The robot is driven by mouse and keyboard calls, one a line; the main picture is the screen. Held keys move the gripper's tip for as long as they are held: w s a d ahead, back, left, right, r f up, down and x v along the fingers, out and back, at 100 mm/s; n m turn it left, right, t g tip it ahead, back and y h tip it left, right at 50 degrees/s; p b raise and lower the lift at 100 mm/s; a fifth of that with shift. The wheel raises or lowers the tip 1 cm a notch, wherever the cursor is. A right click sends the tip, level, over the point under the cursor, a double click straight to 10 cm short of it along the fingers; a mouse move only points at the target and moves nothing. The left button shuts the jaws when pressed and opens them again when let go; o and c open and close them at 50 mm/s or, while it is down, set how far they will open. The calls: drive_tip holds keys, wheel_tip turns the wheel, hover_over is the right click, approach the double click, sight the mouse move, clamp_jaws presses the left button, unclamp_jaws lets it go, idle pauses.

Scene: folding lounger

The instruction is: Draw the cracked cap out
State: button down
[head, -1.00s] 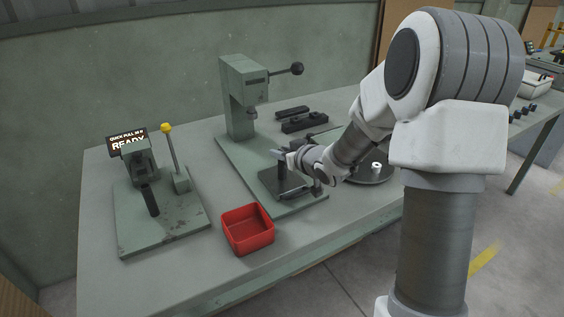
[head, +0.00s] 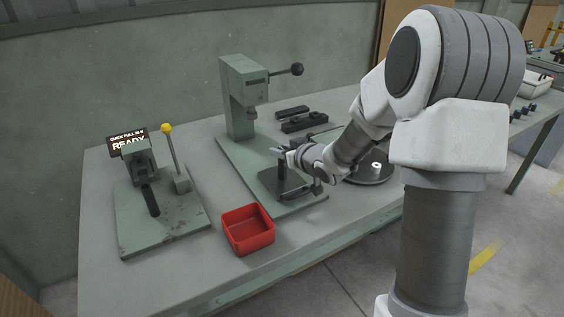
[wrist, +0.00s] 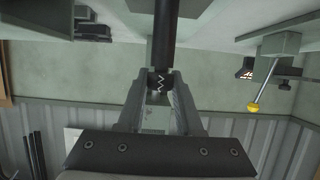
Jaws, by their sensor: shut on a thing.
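My gripper (wrist: 158,86) is shut on the cracked cap (wrist: 158,80), a dark cap with a pale zigzag crack line, seen between the fingers in the wrist view. The cap is in line with a dark tube (wrist: 164,38); I cannot tell how much of it is still inside. In the head view my gripper (head: 281,151) is at the top of the upright dark tube (head: 282,168), which stands on a black plate (head: 284,187) on the green press base. The cap is too small to make out there.
A red open bin (head: 247,230) stands at the table's front. A green fixture with a yellow-knobbed lever (head: 166,128) and a READY display (head: 127,143) is at left. The green press (head: 242,95) stands behind my gripper. Dark blocks (head: 304,121) and a round dark plate (head: 369,174) lie at right.

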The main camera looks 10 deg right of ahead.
drive_tip(key=shift+r+p, duration=1.65)
drive_tip(key=shift+r, duration=0.35)
